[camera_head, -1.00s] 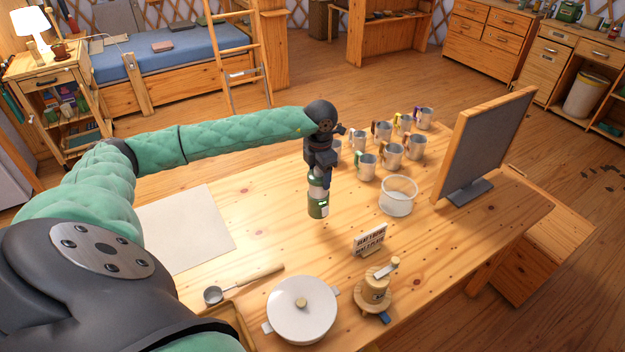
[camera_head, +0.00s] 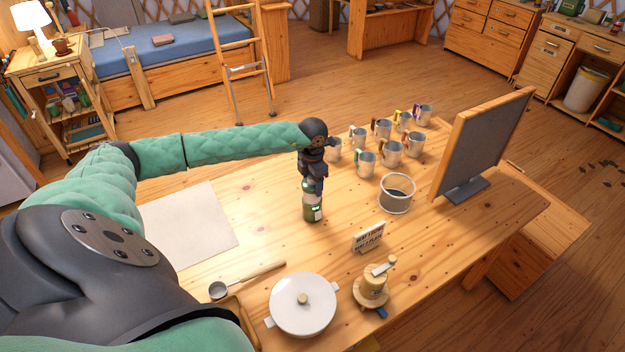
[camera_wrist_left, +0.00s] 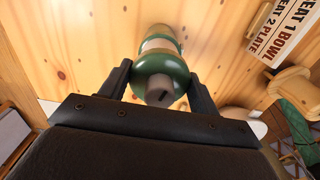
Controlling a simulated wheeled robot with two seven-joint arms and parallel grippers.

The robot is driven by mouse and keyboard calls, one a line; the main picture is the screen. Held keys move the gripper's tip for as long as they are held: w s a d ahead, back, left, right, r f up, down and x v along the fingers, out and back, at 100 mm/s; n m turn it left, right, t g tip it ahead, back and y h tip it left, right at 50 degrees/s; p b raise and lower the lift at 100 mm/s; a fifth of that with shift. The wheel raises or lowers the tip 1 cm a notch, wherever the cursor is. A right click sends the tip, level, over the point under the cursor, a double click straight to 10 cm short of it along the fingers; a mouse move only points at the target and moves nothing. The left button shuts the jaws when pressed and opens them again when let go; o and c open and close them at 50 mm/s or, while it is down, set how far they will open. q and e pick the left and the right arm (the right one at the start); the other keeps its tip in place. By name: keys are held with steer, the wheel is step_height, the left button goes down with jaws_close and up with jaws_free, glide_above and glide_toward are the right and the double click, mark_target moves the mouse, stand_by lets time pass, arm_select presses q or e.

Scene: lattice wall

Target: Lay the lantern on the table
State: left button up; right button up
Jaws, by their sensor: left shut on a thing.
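The lantern (camera_head: 312,209) is a small green and pale cylinder, held roughly upright over the middle of the wooden table (camera_head: 270,235). My left gripper (camera_head: 313,187) is shut on its upper end from above. In the left wrist view the lantern (camera_wrist_left: 160,66) sits between the two dark fingers (camera_wrist_left: 158,88), with its green collar and grey end towards the camera. I cannot tell whether its lower end touches the table. My right gripper is not in view.
Several metal mugs (camera_head: 391,153) and a clear container (camera_head: 396,196) stand beyond and right of the lantern. A dark screen (camera_head: 478,145) stands at right. A small sign (camera_head: 368,238), grinder (camera_head: 373,287), lidded pot (camera_head: 303,306) and scoop (camera_head: 219,290) are nearer. A pale sheet (camera_head: 190,225) lies at left.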

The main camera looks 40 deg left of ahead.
arm_select(q)
steer(key=shift+f, duration=0.15)
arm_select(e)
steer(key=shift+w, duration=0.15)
arm_select(q)
steer(key=o, duration=1.6)
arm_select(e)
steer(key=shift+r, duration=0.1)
arm_select(q)
steer(key=shift+r, duration=0.45)
steer(key=shift+r+b, duration=0.7)
steer(key=shift+r, duration=0.25)
step_height(320, 180, up, 8)
steer(key=b, duration=0.3)
steer(key=shift+r, duration=0.75)
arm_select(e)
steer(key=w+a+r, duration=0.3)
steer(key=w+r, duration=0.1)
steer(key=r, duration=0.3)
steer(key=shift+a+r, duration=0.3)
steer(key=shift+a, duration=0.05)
